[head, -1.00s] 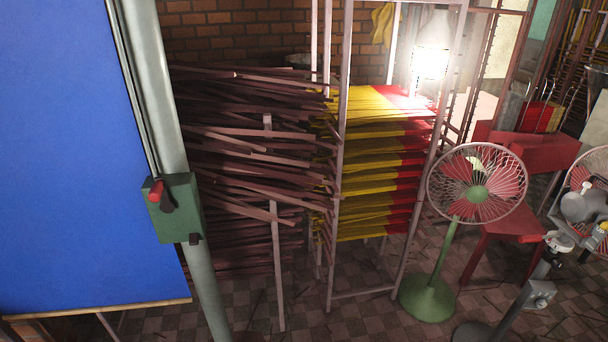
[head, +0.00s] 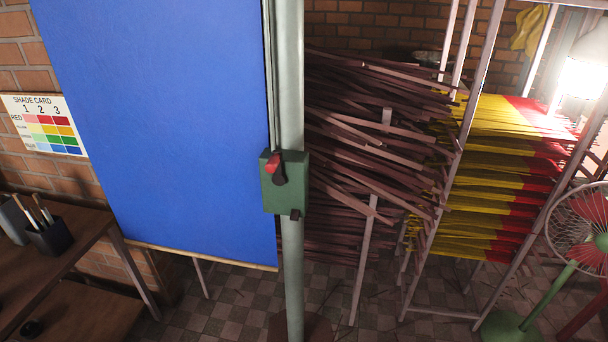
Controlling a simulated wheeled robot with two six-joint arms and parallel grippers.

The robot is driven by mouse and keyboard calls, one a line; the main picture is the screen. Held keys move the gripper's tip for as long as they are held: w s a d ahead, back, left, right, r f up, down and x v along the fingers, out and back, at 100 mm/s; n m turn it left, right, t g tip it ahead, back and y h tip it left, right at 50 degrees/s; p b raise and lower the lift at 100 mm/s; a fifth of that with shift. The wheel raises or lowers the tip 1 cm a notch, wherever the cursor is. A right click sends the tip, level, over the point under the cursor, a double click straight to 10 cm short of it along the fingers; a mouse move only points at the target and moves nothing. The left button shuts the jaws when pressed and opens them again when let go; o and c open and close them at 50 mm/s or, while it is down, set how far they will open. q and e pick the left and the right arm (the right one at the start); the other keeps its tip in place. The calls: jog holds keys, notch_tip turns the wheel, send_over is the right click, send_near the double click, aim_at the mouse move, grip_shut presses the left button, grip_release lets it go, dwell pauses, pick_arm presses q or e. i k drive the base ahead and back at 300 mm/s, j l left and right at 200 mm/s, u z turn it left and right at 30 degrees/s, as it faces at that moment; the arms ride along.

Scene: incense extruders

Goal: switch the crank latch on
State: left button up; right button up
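The crank latch shows in the head view as a green box (head: 285,200) fixed to a grey-green upright post (head: 291,80). A dark crank with a red knob (head: 273,163) sits on the box's front, the knob at its upper left. A small dark piece (head: 295,215) sticks out at the box's lower edge. A blue sheet (head: 160,120) hangs just left of the post. Neither of my grippers is in view.
A wooden table (head: 60,245) with a dark pen holder (head: 48,236) stands at the lower left. A shade card (head: 45,124) is on the brick wall. Racks of dark sticks (head: 365,150) and yellow-red sticks (head: 490,180) stand behind right. A green-based fan (head: 512,325) is at far right.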

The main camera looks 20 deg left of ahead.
aim_at(294, 215)
jog(key=i+u, duration=0.1)
jog(key=u, duration=0.75)
jog(key=i+l+u, duration=0.1)
jog(key=u, duration=0.3)
jog(key=l+u, duration=0.15)
jog(key=u, duration=0.3)
jog(key=i+l+u, duration=0.1)
jog(key=u, duration=0.3)
